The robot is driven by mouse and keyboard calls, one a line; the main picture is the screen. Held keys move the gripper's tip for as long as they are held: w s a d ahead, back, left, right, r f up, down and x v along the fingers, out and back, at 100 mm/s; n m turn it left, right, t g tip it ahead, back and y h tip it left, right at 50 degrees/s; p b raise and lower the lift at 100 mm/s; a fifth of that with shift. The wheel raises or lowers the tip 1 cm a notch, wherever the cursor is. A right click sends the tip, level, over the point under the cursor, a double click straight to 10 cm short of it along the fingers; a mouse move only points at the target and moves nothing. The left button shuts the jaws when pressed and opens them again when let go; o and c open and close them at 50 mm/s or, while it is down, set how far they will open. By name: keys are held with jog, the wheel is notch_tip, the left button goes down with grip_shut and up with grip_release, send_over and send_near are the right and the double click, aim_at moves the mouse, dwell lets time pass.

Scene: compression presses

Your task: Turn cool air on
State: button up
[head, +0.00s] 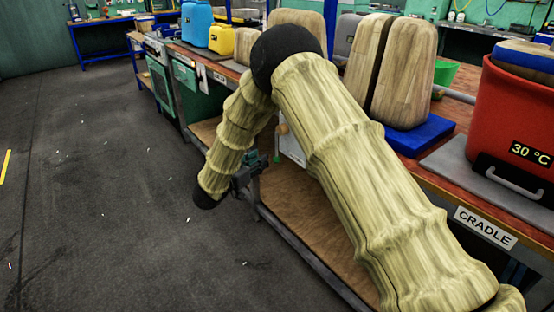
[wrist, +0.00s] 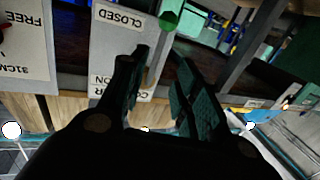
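A white panel (wrist: 118,40) fills the upper left of the wrist view. It reads "CLOSED" upside down, and other partly hidden letters show lower down, including "ON".
The bench (head: 455,122) carries wooden blocks (head: 405,75), a blue plate (head: 422,133) and a red container (head: 500,110) reading 30 °C. A wooden lower shelf (head: 315,225) lies under it. My arm hides part of the bench. Open floor (head: 100,170) lies left.

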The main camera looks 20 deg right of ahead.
aim_at(277, 155)
jog(key=shift+m+g+h, duration=0.7)
jog(key=b+x, duration=0.1)
jog(key=x, duration=0.2)
jog(key=b+x, duration=0.1)
jog(key=x, duration=0.3)
jog(key=r+b+x, duration=0.1)
jog(key=b+x, duration=0.1)
jog(key=x, duration=0.1)
jog(key=shift+w+r, duration=0.1)
jog(key=shift+w, duration=0.45)
grip_shut()
